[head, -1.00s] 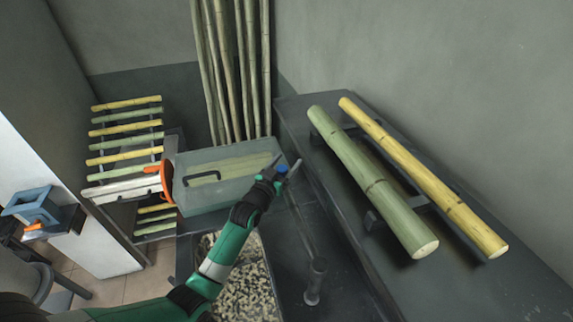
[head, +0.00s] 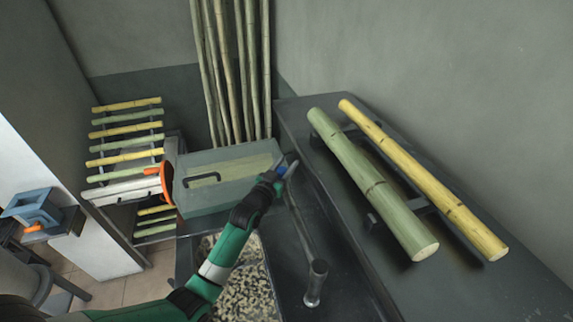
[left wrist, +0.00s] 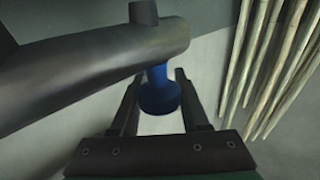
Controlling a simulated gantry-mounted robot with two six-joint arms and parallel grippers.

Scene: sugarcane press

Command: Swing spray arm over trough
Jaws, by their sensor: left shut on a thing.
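The spray arm (head: 305,228) is a dark grey pipe. It runs from a short upright post (head: 314,285) toward the back, where its far end meets my left gripper (head: 285,168). In the left wrist view the thick grey pipe (left wrist: 90,75) crosses the upper left, with a blue knob (left wrist: 158,92) hanging below its end. The knob sits between the two fingers of my left gripper (left wrist: 160,100), which is shut on it. A bin (head: 243,285) of pale chopped matter lies left of the post, partly behind my arm. I cannot tell which part is the trough. My right gripper is out of view.
A grey-green box (head: 228,170) with a dark handle stands just left of my left gripper. A dark bench (head: 470,275) at right carries a green cane (head: 372,185) and a yellow cane (head: 425,180). Tall canes (head: 235,70) lean on the back wall.

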